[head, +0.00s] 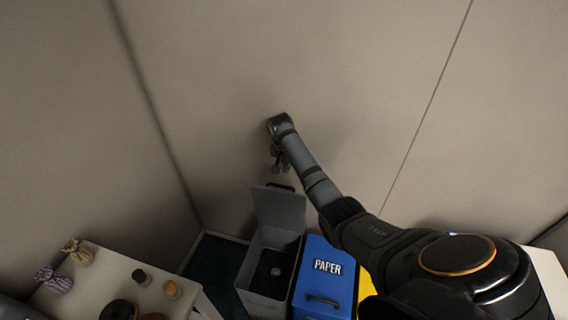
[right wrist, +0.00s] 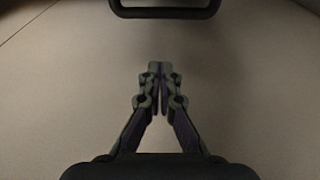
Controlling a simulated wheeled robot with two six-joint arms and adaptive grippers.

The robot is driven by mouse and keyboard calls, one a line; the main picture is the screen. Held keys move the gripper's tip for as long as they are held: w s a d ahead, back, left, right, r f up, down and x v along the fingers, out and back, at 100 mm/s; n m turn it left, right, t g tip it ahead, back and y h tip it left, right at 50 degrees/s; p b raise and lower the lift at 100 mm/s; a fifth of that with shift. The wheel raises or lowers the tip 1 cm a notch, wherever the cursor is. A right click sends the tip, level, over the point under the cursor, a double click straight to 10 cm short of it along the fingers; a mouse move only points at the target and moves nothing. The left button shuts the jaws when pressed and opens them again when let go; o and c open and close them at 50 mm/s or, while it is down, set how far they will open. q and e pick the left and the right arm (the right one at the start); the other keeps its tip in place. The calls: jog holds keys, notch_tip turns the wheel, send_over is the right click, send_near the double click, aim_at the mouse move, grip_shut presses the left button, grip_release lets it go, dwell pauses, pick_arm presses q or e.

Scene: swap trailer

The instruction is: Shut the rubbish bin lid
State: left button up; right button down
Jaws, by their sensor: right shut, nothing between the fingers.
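The grey rubbish bin (head: 243,270) stands on the floor by the wall, between the table and the blue bin. Its lid (head: 280,210) is raised, standing up at the back, and the inside is open to view with a small pale item in it. A dark handle (head: 281,187) shows at the lid's top edge. My right gripper (head: 281,168) is shut and empty, just above the raised lid in the head view. In the right wrist view its fingers (right wrist: 159,70) meet, and a dark bar (right wrist: 165,10) lies ahead of them, apart from the tips. My left gripper is out of view.
A blue bin marked PAPER (head: 325,280), its lid closed, stands to the right, with part of a yellow bin (head: 367,287) beyond it. A pale table (head: 105,272) at the left holds small bags, jars and dark round things. The wall (head: 220,90) is close behind.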

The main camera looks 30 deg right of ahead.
jog(key=f, duration=0.1)
jog(key=s+a+f+p, duration=0.1)
jog(key=a+f, duration=0.1)
jog(key=shift+s+a+f+p, duration=0.15)
jog(key=shift+s+f+p, duration=0.15)
jog(key=shift+s+f, duration=0.05)
dwell(0.3)
